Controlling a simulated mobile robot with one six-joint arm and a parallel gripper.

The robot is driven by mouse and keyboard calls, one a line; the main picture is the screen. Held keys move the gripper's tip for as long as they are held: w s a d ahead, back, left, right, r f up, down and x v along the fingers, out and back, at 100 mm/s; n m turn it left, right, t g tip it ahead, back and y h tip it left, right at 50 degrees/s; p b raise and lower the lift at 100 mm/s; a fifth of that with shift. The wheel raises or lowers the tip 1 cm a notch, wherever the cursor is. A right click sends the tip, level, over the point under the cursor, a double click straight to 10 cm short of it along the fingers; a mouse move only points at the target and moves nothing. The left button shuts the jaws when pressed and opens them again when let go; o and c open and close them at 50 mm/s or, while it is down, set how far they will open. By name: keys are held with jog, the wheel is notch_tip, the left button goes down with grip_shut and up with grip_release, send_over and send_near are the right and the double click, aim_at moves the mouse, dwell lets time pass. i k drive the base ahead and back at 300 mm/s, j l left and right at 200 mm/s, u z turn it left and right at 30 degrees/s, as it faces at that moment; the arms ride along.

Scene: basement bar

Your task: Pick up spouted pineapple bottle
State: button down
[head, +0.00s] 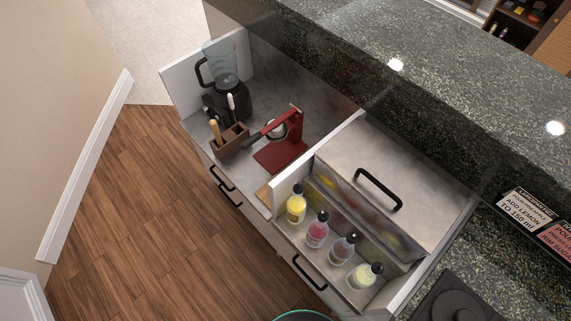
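Several spouted bottles with black tops stand upright in a row in the front trough of the metal bar station. A bright yellow bottle (296,207) is at the left end. A red bottle (317,233) and a dull pinkish bottle (342,248) stand in the middle. A pale yellow bottle (363,276) is at the right end. No label is readable, so I cannot tell for certain which yellow one is pineapple. My gripper is not in view.
A lidded metal bin with a black handle (379,188) rises behind the bottles. Left are a blender (229,95), a wooden tool caddy (231,141) and a red press (282,147). A dark granite counter (440,85) runs behind. Wooden floor (140,215) at left is clear.

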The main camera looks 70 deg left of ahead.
aim_at(296, 205)
jog(key=u, duration=2.4)
